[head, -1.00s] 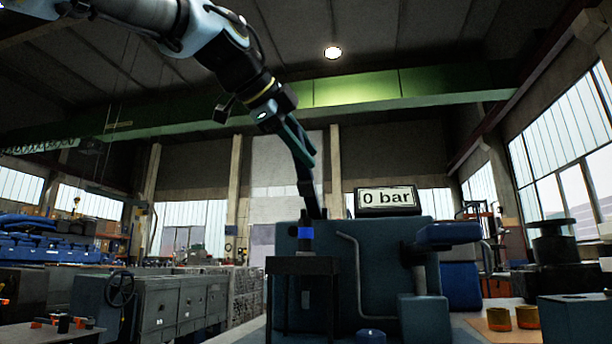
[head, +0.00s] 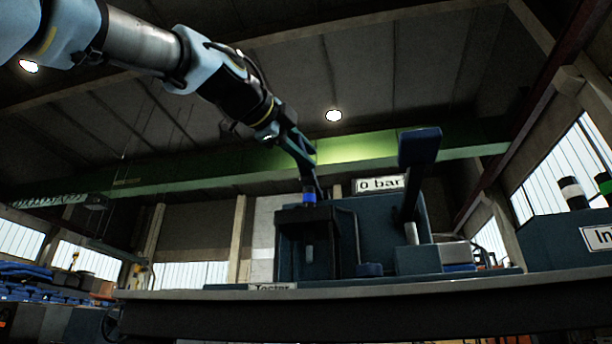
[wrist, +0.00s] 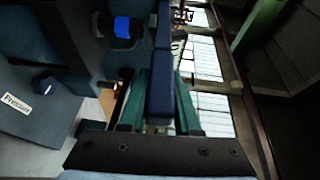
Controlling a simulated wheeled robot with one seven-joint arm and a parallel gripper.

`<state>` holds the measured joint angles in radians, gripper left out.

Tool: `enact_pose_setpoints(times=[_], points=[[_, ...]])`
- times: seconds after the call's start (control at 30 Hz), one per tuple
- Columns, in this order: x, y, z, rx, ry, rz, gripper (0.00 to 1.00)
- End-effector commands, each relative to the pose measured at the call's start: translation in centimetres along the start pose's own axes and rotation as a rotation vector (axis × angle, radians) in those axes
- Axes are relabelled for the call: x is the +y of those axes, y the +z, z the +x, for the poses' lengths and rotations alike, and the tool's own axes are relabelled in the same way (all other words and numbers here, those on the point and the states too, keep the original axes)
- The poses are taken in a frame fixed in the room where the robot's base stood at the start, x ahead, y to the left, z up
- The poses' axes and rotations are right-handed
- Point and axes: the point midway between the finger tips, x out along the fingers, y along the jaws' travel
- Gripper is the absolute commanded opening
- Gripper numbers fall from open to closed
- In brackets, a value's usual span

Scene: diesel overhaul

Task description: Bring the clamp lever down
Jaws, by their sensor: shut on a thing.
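The clamp lever (head: 313,184) is a narrow dark bar, standing steep and slightly tilted behind the blue-banded cylinder at the left of the tester (head: 345,240). My gripper (head: 305,157) reaches it from the upper left and is shut on its upper end. In the wrist view, the lever's dark blue grip (wrist: 160,90) lies between the two teal fingers of my gripper (wrist: 161,78). The blue-banded cylinder (head: 309,197) stands upright on a dark bracket, and its band also shows in the wrist view (wrist: 122,27). The lever's lower end is hidden.
A second lever with a wide blue pad (head: 420,147) rises at the tester's right. The display (head: 380,184) reads 0 bar. The bench edge (head: 400,288) crosses the view below. A labelled blue box (head: 570,245) stands at the right.

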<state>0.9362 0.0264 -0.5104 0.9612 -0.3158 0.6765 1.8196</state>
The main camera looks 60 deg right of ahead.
Motion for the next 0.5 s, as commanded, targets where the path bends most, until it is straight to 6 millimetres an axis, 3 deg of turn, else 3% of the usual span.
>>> enact_pose_setpoints(times=[0.03,0.5], points=[[1.14,0.08,0.09,0.000,-0.010,0.004,0.00],[1.74,0.07,0.11,0.000,-0.072,0.031,0.00]])
